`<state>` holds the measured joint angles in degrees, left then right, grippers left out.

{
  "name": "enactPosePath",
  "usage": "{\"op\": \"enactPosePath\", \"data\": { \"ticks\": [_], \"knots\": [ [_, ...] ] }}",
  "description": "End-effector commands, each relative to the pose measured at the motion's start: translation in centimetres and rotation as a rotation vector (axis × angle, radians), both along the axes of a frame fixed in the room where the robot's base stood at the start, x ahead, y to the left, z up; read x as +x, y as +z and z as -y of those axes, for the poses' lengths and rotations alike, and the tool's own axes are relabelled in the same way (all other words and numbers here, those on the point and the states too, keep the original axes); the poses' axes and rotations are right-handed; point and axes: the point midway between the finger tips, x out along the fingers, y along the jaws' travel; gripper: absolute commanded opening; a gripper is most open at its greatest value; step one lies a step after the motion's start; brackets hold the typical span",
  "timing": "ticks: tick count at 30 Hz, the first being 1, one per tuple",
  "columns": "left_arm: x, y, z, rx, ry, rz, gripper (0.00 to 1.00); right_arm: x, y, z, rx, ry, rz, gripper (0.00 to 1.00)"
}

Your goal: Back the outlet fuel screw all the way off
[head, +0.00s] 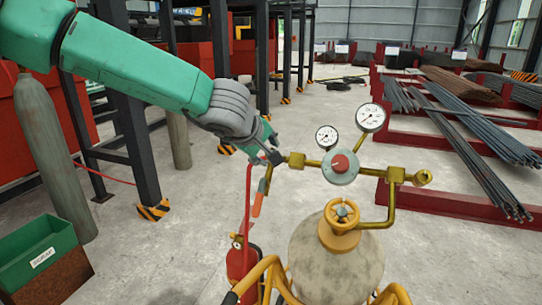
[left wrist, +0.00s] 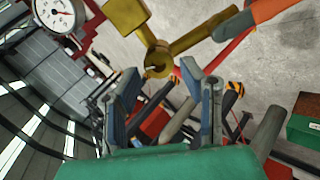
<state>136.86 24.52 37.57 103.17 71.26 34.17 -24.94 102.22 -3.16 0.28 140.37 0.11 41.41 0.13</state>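The outlet fuel screw (left wrist: 158,61) seems to be the round brass end facing me in the left wrist view, on the brass outlet fitting (head: 297,160) left of the regulator. My left gripper (head: 274,157) is at the left end of that fitting. In the left wrist view its two fingers (left wrist: 159,76) are apart, with the brass end showing between and just beyond the tips. I see no contact, and the exact gap is hard to tell. The regulator (head: 340,167) has a red centre knob and two white gauges. My right gripper is not in view.
An orange-handled torch (head: 259,198) and red hose (head: 247,205) hang close below my left gripper. A green bin (head: 38,252) is at lower left. Rebar racks (head: 465,203) stand at right.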

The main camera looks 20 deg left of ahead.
Motion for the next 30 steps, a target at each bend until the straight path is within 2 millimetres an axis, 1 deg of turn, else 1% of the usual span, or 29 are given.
{"op": "enactPosePath", "data": {
  "ticks": [1, 6, 12, 16, 26, 29, 30],
  "knots": [
    [-0.9, 1.0, -0.1, 0.0, -0.001, 0.003, 0.36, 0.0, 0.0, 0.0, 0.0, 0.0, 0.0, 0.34],
    [-3.5, 3.3, -0.5, 0.001, 0.0, 0.002, 0.36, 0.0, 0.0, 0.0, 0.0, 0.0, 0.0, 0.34],
    [-5.5, 4.9, -0.8, 0.001, 0.001, -0.001, 0.36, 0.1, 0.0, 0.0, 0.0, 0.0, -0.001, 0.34],
    [-6.0, 5.3, -0.9, 0.001, 0.001, -0.004, 0.36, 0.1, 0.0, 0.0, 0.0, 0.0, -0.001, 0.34],
    [-6.0, 5.4, -0.9, 0.01, -0.004, 0.001, 0.36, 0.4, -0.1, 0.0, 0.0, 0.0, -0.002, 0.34],
    [-5.6, 5.5, -1.0, 0.079, -0.043, 0.041, 0.36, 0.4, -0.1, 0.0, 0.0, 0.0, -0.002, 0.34],
    [-5.3, 5.6, -1.2, 0.135, -0.075, 0.071, 0.36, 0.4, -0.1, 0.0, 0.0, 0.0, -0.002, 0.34]
  ]
}}
